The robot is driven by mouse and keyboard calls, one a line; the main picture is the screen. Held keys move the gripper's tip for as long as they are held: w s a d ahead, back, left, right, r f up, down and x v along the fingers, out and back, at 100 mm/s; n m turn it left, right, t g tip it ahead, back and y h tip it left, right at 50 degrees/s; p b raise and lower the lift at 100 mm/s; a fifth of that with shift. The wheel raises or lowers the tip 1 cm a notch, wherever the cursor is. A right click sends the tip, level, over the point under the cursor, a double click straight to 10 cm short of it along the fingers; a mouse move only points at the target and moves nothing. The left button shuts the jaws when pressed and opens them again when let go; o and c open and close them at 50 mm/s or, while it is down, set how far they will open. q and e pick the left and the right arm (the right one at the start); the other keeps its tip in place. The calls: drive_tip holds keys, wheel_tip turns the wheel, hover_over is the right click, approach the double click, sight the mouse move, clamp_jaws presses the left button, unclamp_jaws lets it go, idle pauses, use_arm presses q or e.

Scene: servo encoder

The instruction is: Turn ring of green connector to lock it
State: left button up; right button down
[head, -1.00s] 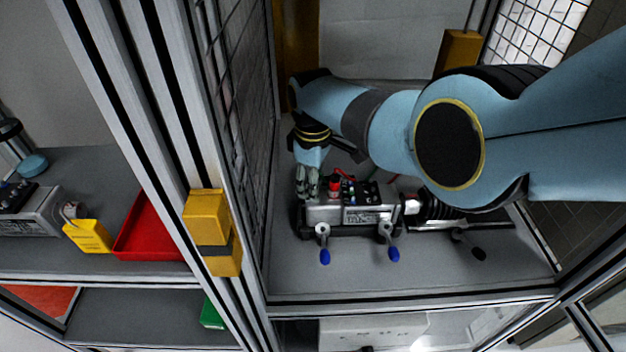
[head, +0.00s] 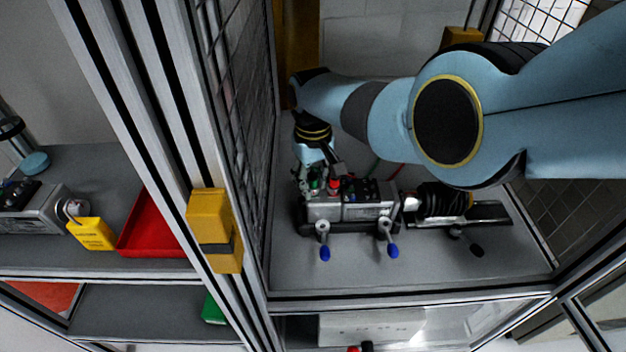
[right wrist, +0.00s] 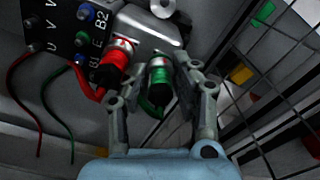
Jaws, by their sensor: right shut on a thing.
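The green connector (right wrist: 160,80) sits on the grey servo motor unit (right wrist: 150,30) and is between the fingers of my right gripper (right wrist: 158,75) in the right wrist view. The right gripper is shut on it. In the head view the green connector (head: 315,183) shows small below my right gripper (head: 315,178), at the left end of the servo unit (head: 350,210). A red connector (right wrist: 118,62) is plugged in right beside it, close to one finger. A green cable hangs from the green connector. My left gripper is not in view.
A black terminal block (right wrist: 75,30) with loose red and green wires is beside the connectors. A wire mesh wall (right wrist: 265,80) stands close to the gripper. Clamps with blue-tipped handles (head: 324,253) are at the unit's front. A red tray (head: 160,230) lies outside the cell.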

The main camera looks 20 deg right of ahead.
idle(0.4)
drive_tip(key=c, duration=1)
unclamp_jaws()
drive_tip(key=shift+r, duration=4)
